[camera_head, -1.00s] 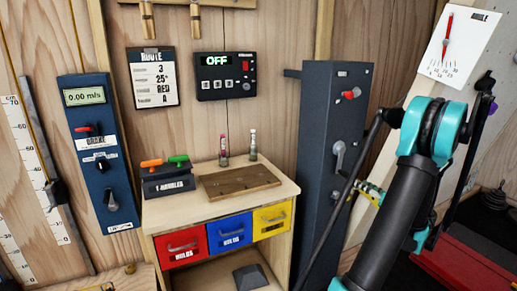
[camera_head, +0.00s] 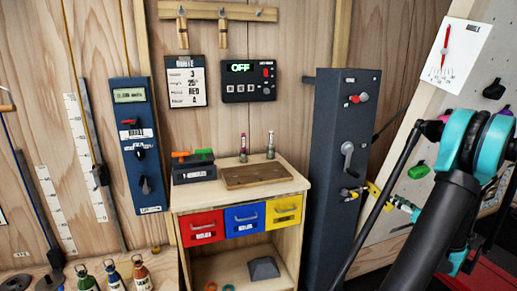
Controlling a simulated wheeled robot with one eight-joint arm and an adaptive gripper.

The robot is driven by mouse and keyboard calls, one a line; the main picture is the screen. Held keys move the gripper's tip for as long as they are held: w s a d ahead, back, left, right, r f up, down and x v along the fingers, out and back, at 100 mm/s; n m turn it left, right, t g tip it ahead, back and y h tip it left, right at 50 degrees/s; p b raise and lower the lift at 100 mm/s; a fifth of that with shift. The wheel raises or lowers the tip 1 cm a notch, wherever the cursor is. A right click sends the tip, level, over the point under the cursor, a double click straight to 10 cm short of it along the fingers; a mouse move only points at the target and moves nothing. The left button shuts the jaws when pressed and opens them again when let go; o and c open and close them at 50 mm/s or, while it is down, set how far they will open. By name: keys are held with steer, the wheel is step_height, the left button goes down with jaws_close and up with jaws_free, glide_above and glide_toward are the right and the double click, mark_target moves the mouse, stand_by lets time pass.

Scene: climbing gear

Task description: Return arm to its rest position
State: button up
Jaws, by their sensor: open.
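My arm shows at the right of the head view, with a teal and black joint (camera_head: 482,140) and a dark grey link (camera_head: 440,235) running down to the bottom edge. A thin black rod beside it slants down to the left. The arm stands in front of the sloping climbing panel (camera_head: 408,150) and hides part of it.
A wooden cabinet (camera_head: 290,190) with red, blue and yellow drawers stands in the middle. A tall dark column (camera_head: 325,120) with a crank is right of it, near my arm. A blue control panel (camera_head: 130,110) hangs left. Several small bottles (camera_head: 140,275) stand at lower left.

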steer(key=s+a+f+n+g, duration=0.25)
steer(key=a+n+g, duration=0.25)
steer(key=a+n, duration=0.65)
steer(key=s+a+f+n+g, duration=0.2)
steer(key=a+f+n+g, duration=0.3)
steer(key=a, duration=1.2)
steer(key=s+a+f+n+g+h, duration=0.1)
steer(key=s+a+n+h, duration=0.1)
steer(key=s+n, duration=0.7)
steer(key=s+a+f+n+g+h, duration=0.2)
steer(key=s+a+n+h, duration=0.1)
steer(key=s+n, duration=0.6)
steer(key=shift+a+f+n+h, duration=0.15)
steer(key=shift+f+n+h, duration=0.05)
steer(key=shift+n+h, duration=0.4)
steer(key=shift+s, duration=0.1)
